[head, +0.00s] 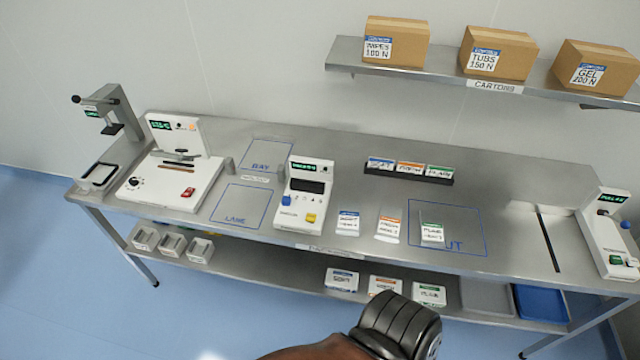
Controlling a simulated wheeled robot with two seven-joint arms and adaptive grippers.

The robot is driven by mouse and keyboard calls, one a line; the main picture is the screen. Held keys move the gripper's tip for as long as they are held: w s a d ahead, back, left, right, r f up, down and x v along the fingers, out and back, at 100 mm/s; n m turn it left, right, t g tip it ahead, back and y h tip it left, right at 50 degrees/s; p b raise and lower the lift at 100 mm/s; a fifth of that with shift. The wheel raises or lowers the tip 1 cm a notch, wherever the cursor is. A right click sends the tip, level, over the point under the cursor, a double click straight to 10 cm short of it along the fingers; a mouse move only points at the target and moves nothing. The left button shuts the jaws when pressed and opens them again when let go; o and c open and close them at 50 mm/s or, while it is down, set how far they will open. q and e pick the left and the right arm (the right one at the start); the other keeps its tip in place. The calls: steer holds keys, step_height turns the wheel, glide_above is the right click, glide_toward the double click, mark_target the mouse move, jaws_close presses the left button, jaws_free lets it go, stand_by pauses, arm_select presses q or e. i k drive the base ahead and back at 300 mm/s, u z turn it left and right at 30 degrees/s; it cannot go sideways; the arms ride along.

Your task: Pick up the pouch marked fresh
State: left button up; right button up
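Three small white pouches lie in a row on the steel bench in the head view. The middle pouch (388,229) has an orange band; its print is small and seems to read fresh. The pouch with a blue band (347,223) lies to its left, and the pouch with a green band (432,233) to its right, inside a blue outline marked with letters ending in UT. The middle pouch lies just left of that outline, with nothing on top of it. Neither of my grippers is in view.
A black rack (408,178) with three colour-banded packs stands behind the pouches. A white machine (305,194) stands to their left. More banded packs (385,285) lie on the lower shelf. A dark ribbed part of my body shows at the bottom.

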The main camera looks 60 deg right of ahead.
mark_target(389, 226)
steer(key=z, duration=4.1)
